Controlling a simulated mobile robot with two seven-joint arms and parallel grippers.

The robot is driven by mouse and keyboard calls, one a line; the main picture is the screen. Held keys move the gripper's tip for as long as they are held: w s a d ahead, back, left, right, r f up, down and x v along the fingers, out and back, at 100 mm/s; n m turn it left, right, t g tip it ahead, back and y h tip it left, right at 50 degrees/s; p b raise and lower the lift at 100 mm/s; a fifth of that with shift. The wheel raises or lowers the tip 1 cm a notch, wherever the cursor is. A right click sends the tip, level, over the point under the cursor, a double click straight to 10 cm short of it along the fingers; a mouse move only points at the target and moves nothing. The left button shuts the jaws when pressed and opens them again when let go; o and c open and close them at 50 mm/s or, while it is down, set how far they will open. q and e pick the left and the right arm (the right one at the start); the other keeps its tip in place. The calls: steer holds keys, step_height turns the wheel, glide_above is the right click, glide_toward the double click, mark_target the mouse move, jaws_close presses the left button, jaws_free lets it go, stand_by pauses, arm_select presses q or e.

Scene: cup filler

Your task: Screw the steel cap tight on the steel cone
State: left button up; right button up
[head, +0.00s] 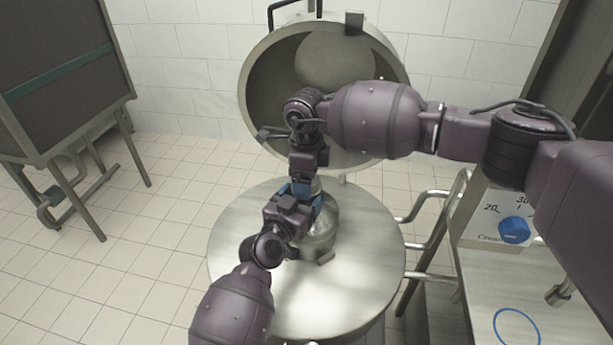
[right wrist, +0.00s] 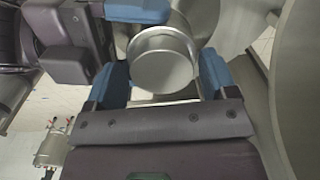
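The steel cone (head: 322,232) stands upright on the round steel plate (head: 365,270), partly hidden by my grippers. The steel cap (right wrist: 163,62) shows in the right wrist view as a round, smooth disc with a short rim. My right gripper (right wrist: 165,78) has its blue fingers on both sides of the cap, against its rim, and is shut on it. In the head view my right gripper (head: 306,188) points down over the cone. My left gripper (head: 312,208) is beside the cone just below it. One of its blue fingers (right wrist: 137,10) shows near the cap; its grip is hidden.
A large open steel drum (head: 262,85) stands behind the plate. Bent steel handles (head: 432,205) are at its right. A panel with a blue knob (head: 514,230) and a steel bench stand at the right. A dark cabinet (head: 60,75) is at the left. Tiled floor is free between.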

arm_select(q)
steer(key=shift+f, duration=0.4)
arm_select(e)
steer(key=shift+o, duration=0.8)
step_height(320, 180, up, 12)
arm_select(q)
steer(key=o, duration=1.5)
steer(key=shift+o, duration=1.1)
steer(key=shift+r, duration=0.15)
steer(key=v, duration=1)
steer(key=shift+s+a, duration=0.15)
steer(key=shift+s, duration=0.2)
arm_select(e)
steer(key=shift+r, duration=0.1)
